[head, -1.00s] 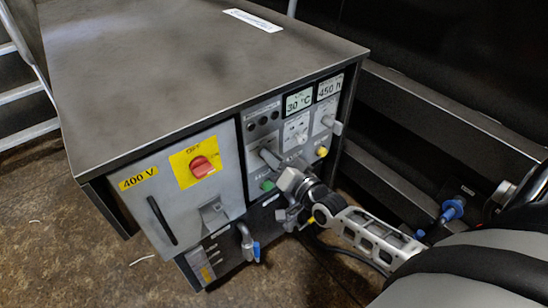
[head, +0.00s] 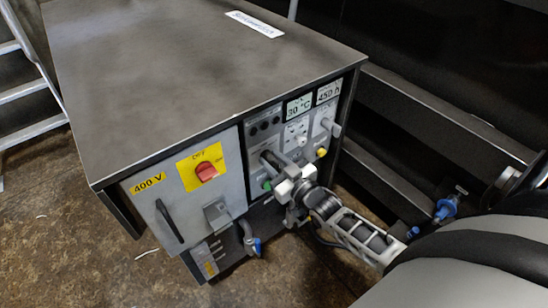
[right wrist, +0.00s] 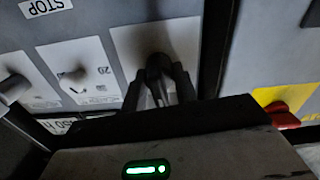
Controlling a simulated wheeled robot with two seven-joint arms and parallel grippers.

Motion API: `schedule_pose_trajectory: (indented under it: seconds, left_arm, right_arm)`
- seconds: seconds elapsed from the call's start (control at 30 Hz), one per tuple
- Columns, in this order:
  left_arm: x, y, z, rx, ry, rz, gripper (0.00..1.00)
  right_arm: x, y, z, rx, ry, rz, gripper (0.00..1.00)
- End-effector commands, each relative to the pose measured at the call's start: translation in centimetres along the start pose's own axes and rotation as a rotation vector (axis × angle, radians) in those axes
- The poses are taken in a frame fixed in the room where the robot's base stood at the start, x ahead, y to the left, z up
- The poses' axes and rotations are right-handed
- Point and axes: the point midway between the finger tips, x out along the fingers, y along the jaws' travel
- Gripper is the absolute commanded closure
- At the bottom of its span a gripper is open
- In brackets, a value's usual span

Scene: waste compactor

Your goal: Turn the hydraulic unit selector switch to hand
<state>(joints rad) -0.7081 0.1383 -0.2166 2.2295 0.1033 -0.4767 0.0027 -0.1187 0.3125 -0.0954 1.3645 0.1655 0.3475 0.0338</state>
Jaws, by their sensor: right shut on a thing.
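A dark selector switch (right wrist: 158,66) sits on a pale plate of the grey control panel, in the leftmost column in the head view. Its label cannot be read. My right gripper (head: 279,166) reaches this column from the front right. In the right wrist view, the two dark fingers of the right gripper (right wrist: 160,86) are shut on the switch, one on each side of it. The switch's exact angle is hard to tell, as the fingers cover part of it. My left gripper is not in view.
Two more grey switches sit to the right, under the 30 °C display (head: 298,106) and the 450 h display (head: 328,91). A yellow button (head: 321,152) and a green button (head: 267,185) are close by. A red main switch (head: 206,171) is on the left door.

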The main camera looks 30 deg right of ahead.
Motion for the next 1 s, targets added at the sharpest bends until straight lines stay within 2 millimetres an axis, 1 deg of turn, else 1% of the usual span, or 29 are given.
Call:
schedule_pose_trajectory:
  seconds: [0.23,0.5,0.73,1.0]
  left_arm:
    - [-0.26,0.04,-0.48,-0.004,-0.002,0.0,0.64]
    - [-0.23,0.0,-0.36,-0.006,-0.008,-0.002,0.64]
    - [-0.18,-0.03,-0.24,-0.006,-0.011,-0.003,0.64]
    - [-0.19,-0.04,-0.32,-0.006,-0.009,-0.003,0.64]
  right_arm:
    - [-0.04,-0.12,-0.04,-0.233,-0.001,0.001,0.94]
    - [-0.05,-0.25,0.09,-0.46,-0.001,0.0,0.94]
    - [-0.05,-0.32,0.14,-0.598,0.0,0.0,0.94]
    - [-0.05,-0.38,0.17,-0.679,0.0,-0.001,0.94]
